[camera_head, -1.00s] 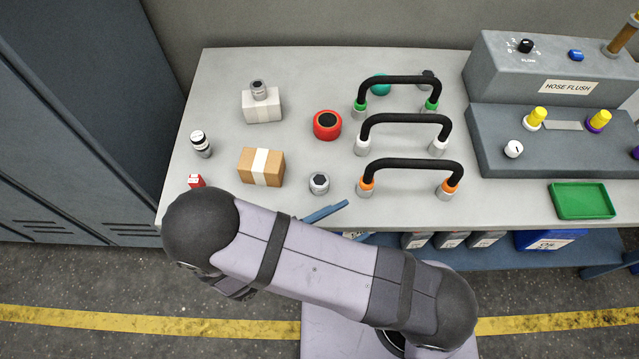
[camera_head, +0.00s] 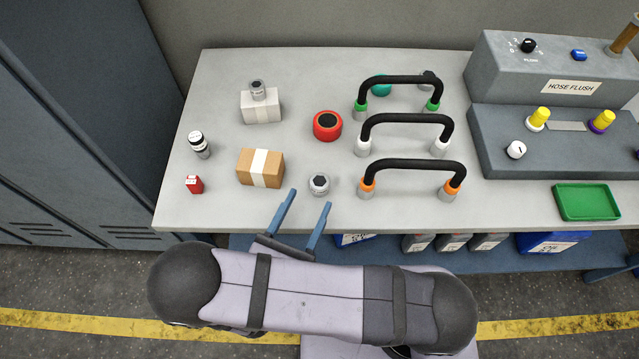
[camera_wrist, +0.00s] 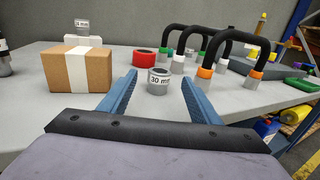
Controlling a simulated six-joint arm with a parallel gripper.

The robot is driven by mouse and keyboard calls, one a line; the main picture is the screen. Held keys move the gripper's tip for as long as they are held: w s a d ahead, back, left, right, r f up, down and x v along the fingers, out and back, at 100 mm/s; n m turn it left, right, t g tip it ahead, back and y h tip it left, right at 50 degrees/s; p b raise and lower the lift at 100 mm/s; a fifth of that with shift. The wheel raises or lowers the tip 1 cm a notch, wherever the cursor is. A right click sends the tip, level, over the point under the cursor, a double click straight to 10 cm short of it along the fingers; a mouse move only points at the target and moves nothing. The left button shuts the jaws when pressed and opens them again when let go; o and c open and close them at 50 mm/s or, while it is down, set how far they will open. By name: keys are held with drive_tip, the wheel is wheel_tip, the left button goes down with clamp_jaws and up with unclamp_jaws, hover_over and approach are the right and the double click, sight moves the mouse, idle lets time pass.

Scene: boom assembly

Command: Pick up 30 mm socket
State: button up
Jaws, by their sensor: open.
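The 30 mm socket (camera_head: 319,184) is a short silver cylinder standing upright on the table. In the wrist view its label reads "30 mm" on the socket (camera_wrist: 158,81), and it appears between my two blue fingers, beyond their tips. My gripper (camera_head: 311,198) is open and empty at the table's front edge, with its fingers pointing toward the back of the table. In the head view the right fingertip is just in front of the socket and the left fingertip is to its left. In the wrist view my gripper (camera_wrist: 158,75) touches nothing.
A brown taped box (camera_head: 261,168) stands left of the socket. An orange-ended hose handle (camera_head: 410,166) stands close on its right. A red round part (camera_head: 327,125) sits behind it. A small red box (camera_head: 194,184) and another socket on a white box (camera_head: 260,107) are farther left.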

sight(316, 189)
drive_tip(key=x, duration=0.3)
drive_tip(key=shift+w+d+f, duration=0.15)
drive_tip(key=shift+w+f, duration=0.05)
drive_tip(key=shift+f, duration=0.05)
drive_tip(key=shift+x, duration=0.85)
drive_tip(key=shift+c, duration=0.3)
drive_tip(key=shift+r, duration=0.1)
drive_tip(key=c, duration=1.2)
wheel_tip(316, 189, up, 10)
drive_tip(key=b, duration=0.1)
